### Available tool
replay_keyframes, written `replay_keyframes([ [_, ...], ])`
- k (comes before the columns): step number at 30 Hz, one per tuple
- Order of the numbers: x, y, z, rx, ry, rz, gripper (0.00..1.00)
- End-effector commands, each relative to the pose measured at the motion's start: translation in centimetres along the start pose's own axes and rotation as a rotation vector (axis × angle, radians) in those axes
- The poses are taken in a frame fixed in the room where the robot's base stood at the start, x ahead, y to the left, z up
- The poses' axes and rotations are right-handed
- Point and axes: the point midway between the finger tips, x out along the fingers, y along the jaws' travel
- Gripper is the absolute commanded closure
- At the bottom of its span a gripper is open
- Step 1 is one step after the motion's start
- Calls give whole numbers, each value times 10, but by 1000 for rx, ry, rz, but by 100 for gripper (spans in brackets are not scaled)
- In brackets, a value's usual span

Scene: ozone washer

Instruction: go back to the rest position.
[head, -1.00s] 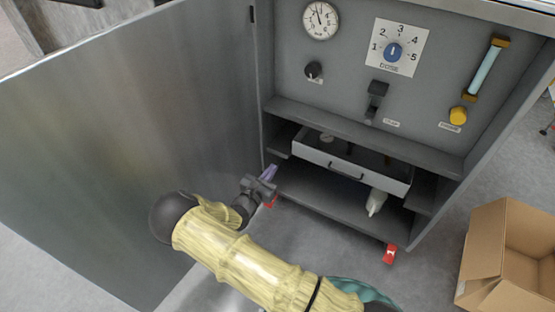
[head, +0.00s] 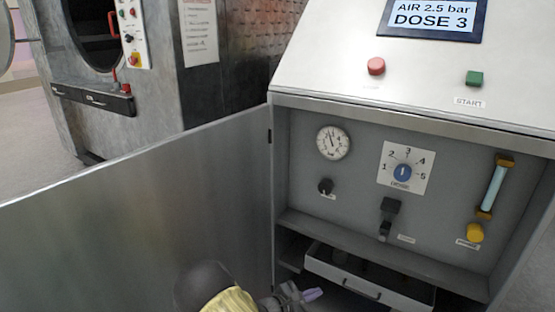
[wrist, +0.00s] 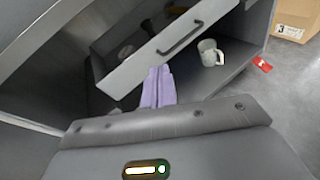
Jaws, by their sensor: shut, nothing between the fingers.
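My gripper (head: 300,296) is at the bottom of the head view, in front of the open cabinet and to the left of its drawer. In the wrist view its purple fingers (wrist: 158,88) are together and empty, pointing toward the drawer front. The drawer (head: 370,280) is pulled partly out, and its front with a dark handle shows in the wrist view (wrist: 165,52). Most of my arm is below the head view's lower edge.
The open cabinet door (head: 150,220) spans the left side. A pale mug (wrist: 210,53) stands on the shelf below the drawer. A cardboard box (wrist: 295,20) is on the floor at right. The panel has a gauge (head: 333,142) and a dose dial (head: 402,172).

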Motion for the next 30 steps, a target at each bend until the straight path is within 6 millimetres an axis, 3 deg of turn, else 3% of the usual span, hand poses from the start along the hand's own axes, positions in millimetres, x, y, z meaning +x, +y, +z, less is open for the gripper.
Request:
replay_keyframes([
  [1,4,-14,14,65,42,-87,100],
  [5,4,-51,36,222,144,-292,100],
  [12,-15,-102,71,535,321,-622,100],
  [21,-56,-136,116,966,513,-944,100],
  [30,-94,-149,163,1407,645,-1144,100],
])
